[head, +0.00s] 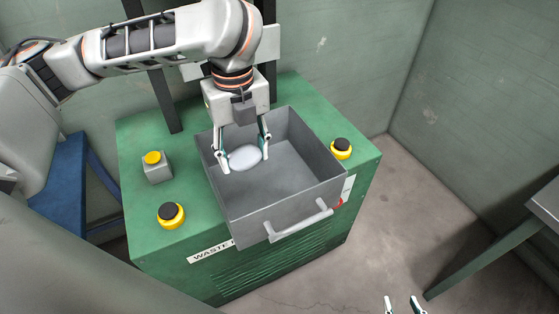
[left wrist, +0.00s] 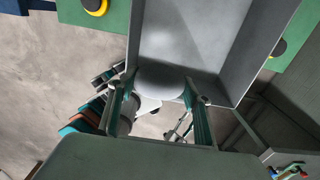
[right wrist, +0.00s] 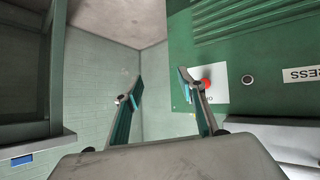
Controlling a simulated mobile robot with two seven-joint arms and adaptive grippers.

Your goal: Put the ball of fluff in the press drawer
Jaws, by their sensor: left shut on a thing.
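The ball of fluff (head: 244,158) is a smooth, pale oval lump. My left gripper (head: 245,162) is shut on it, with one finger on either side. It also shows between the fingertips in the left wrist view (left wrist: 160,80). The grey press drawer (head: 318,152) is an open metal bin with a front handle (head: 300,220), set on the green press (head: 137,205). The gripper and fluff are over or inside the drawer's left part; whether the fluff touches the floor cannot be told. My right gripper (head: 403,304) is open and empty, low at the right.
Yellow-ringed black buttons (head: 171,213) (head: 341,149) sit left and right of the drawer, and a yellow button box (head: 156,165) stands further left. A red button (right wrist: 206,84) is on the press front. A green-legged table (head: 490,255) stands at right. Most of the drawer is empty.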

